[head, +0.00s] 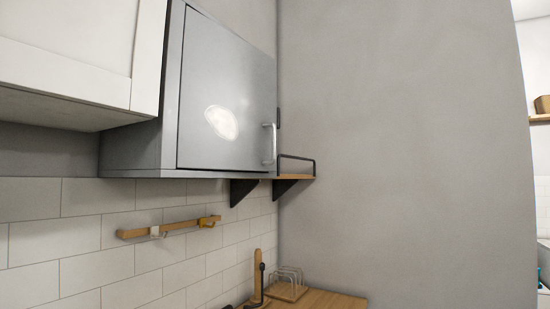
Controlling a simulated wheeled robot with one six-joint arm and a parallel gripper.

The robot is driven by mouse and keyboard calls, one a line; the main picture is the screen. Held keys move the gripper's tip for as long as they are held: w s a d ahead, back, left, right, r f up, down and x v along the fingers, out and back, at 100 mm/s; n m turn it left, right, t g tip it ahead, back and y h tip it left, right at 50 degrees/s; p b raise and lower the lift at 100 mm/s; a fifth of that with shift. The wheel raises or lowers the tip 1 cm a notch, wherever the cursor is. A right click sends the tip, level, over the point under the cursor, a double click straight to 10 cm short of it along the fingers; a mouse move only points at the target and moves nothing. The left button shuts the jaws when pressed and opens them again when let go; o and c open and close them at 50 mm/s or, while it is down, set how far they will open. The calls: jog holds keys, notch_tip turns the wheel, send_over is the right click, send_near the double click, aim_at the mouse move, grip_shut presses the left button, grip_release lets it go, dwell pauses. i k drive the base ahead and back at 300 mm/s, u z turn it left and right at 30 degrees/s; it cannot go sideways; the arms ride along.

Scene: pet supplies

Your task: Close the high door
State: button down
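A grey wall cabinet (138,150) hangs high on the left wall. Its flat grey door (225,85) faces right and carries a bright, whitish round patch. The door looks flush with the cabinet front; I cannot tell whether a small gap is left at its edge. A pale vertical bar handle (269,144) sits low at the door's right edge. My gripper is not in view.
A white cupboard (75,55) hangs left of the grey cabinet. A small bracketed wooden shelf (297,178) is at its right. Below are a wooden rail (170,228) and a wooden counter (318,300) with a rack (287,284). A plain wall (400,150) fills the right.

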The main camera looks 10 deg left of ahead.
aim_at(228, 111)
jog(key=z, duration=1)
jog(key=i, duration=1.1)
jog(key=u, duration=1.55)
